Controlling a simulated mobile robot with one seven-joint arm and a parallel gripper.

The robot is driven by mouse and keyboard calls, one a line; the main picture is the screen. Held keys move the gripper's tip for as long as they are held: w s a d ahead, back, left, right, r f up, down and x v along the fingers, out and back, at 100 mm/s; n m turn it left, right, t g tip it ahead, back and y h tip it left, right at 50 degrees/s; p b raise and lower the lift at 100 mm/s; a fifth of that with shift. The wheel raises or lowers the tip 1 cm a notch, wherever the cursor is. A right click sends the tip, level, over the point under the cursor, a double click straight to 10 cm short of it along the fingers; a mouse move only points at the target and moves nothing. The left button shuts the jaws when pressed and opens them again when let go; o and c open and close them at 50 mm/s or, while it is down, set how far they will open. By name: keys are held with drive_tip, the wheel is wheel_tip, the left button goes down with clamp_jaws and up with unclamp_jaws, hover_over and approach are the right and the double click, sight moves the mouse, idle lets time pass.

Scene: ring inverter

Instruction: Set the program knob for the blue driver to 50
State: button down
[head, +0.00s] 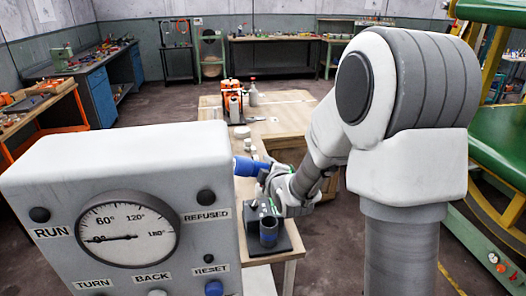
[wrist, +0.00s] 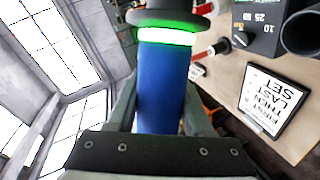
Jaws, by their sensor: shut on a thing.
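The blue driver (head: 248,167) is a blue cylinder held level at the end of my gripper (head: 265,178), above the wooden table. In the wrist view the blue driver (wrist: 161,90) stands between my two fingers, with a lit green ring and a dark collar at its far end. My gripper is shut on it. A dark box with the program knob (wrist: 243,38) shows at the upper right of the wrist view, beside the numbers 10 and 25. The knob's exact setting is too small to tell.
A printed card (wrist: 272,105) lies near the box. A large grey panel with a dial (head: 128,232) fills the lower left. Orange items (head: 233,100) stand on the table's far part (head: 285,110).

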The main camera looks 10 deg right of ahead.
wheel_tip(320, 180, up, 6)
drive_tip(key=m+y, duration=0.3)
drive_tip(key=m, duration=0.8)
drive_tip(key=shift+s+t, duration=0.3)
drive_tip(key=shift+t, duration=0.1)
drive_tip(key=shift+r, duration=0.1)
wheel_tip(320, 180, down, 17)
drive_tip(key=b, duration=1.6)
drive_tip(key=shift+r, duration=0.15)
drive_tip(key=shift+f+b, duration=0.2)
drive_tip(key=shift+b, duration=0.1)
